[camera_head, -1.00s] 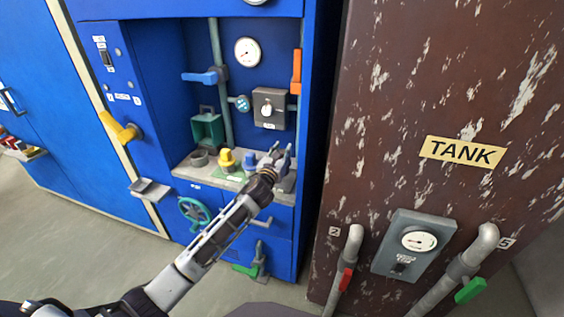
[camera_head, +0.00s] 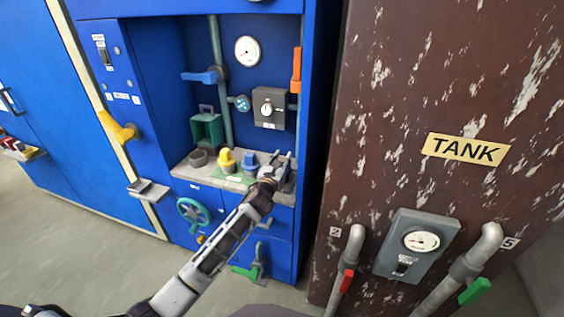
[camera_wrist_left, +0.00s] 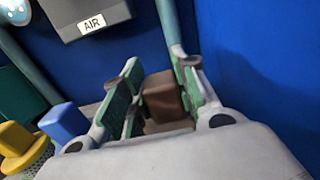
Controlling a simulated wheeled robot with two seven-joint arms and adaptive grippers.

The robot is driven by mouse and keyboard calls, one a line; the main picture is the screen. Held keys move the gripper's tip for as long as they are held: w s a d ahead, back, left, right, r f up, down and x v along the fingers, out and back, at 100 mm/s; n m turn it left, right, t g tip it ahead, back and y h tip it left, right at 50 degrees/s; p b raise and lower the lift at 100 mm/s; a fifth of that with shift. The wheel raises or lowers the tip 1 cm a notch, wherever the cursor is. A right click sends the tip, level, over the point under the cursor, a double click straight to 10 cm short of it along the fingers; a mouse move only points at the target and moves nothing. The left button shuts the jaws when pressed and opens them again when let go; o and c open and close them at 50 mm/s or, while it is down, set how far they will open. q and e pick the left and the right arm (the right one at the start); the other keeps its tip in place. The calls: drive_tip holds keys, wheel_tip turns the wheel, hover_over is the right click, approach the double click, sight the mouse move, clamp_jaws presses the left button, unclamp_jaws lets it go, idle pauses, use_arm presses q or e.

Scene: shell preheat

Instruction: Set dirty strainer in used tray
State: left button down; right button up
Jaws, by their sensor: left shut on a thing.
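My left gripper (camera_head: 277,162) reaches into the blue cabinet's alcove, at the right end of the shelf. In the left wrist view its two green-padded fingers (camera_wrist_left: 160,92) are shut on a brown block-shaped piece (camera_wrist_left: 164,98), which looks like the top of the dirty strainer. The strainer's lower part is hidden behind my gripper. A grey tray-like thing (camera_head: 288,186) shows in part under and beside the gripper; I cannot read any label on it. My right gripper is not in view.
A yellow-topped strainer (camera_head: 226,161) and a blue-topped one (camera_head: 250,162) stand on a green mat (camera_head: 236,178) left of the gripper. A grey cup (camera_head: 198,158) and a green box (camera_head: 208,130) are farther left. The grey switch box (camera_head: 269,108) hangs above.

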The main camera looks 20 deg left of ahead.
use_arm(q)
drive_tip(key=shift+f, duration=0.1)
drive_tip(key=c, duration=1.1)
unclamp_jaws()
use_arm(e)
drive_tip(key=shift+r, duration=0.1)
use_arm(q)
drive_tip(key=shift+s+a+p, duration=0.1)
drive_tip(key=shift+s+p, duration=0.2)
drive_tip(key=shift+s, duration=2.65)
drive_tip(key=s+p, duration=0.1)
drive_tip(key=s, duration=0.5)
drive_tip(key=shift+a, duration=0.15)
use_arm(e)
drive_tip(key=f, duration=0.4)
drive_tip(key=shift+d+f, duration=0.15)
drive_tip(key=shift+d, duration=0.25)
